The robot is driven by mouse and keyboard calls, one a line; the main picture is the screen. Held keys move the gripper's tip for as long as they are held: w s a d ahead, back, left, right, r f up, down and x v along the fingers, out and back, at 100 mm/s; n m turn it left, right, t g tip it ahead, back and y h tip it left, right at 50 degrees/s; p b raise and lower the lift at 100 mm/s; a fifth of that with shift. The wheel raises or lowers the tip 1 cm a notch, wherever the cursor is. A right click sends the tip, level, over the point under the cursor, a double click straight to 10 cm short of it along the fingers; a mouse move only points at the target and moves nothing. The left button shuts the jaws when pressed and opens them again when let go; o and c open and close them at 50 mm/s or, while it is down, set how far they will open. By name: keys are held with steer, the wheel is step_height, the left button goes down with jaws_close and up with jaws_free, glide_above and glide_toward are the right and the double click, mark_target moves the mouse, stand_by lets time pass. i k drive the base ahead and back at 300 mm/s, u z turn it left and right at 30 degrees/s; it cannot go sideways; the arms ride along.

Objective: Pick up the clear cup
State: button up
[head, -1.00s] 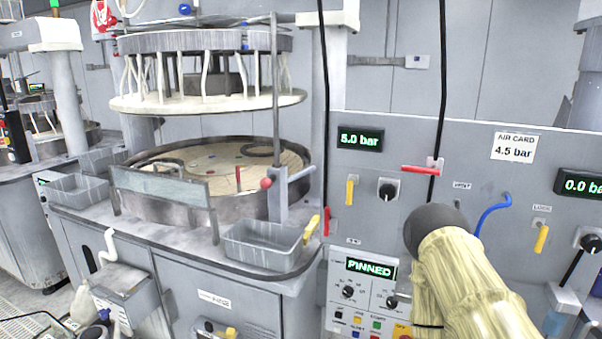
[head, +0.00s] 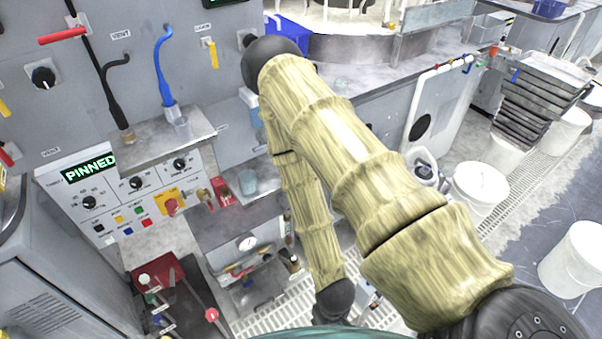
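A second see-through cup-like vessel (head: 248,182) stands lower, right of the control panel and beside a red block. A faint clear shape (head: 343,82) on the counter behind my arm may be another cup; it is too small to tell. My arm in its yellow sleeve crosses the middle of the view and bends down to a dark wrist joint near the bottom edge. My gripper's fingers do not show.
The control panel (head: 125,190) with knobs and buttons is at the left. A blue hose (head: 164,70) and a black hose hang above the shelf. A red valve box (head: 160,278) stands below. White buckets (head: 480,188) and stacked grey trays (head: 545,95) are at the right.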

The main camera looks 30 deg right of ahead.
mark_target(246, 178)
steer(key=z, duration=0.5)
steer(key=k, duration=1.3)
steer(key=u, duration=0.8)
steer(key=i, duration=1.55)
steer(key=z, duration=0.75)
steer(key=i, duration=0.55)
steer(key=z, duration=0.55)
